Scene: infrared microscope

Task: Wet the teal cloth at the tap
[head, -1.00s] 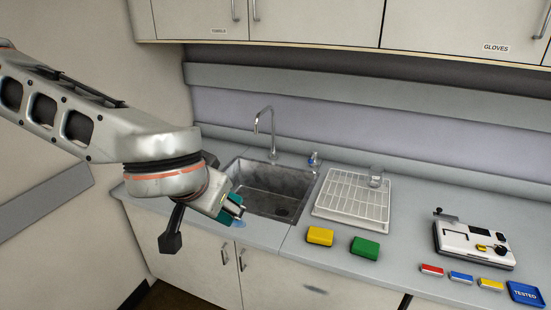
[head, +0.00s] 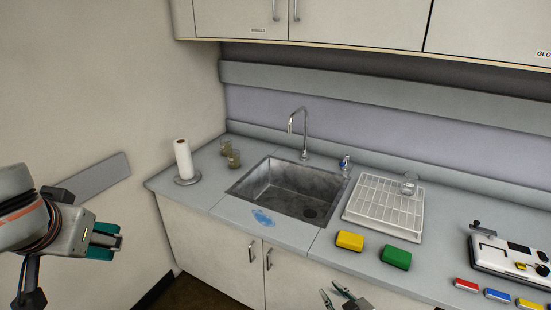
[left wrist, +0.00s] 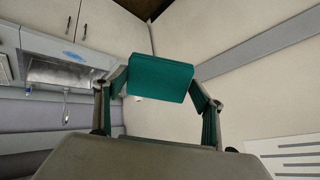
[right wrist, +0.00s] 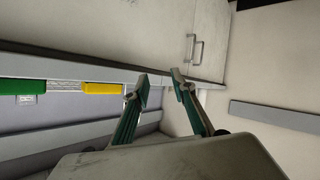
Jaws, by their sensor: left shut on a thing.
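The teal cloth (left wrist: 160,78), a flat folded block, is held between the two fingers of my left gripper (left wrist: 163,85) in the left wrist view. In the head view my left gripper (head: 112,240) is at the left edge, left of the counter and away from the sink, with teal at its fingertips. The tap (head: 303,130) stands behind the grey sink (head: 285,190); no water stream is visible. My right gripper (head: 338,295) is low in front of the cabinets, its fingers apart; it also looks open and empty in the right wrist view (right wrist: 159,84).
Yellow (head: 350,241) and green (head: 396,257) blocks, a white rack (head: 385,212) and a small bottle (head: 345,163) are right.

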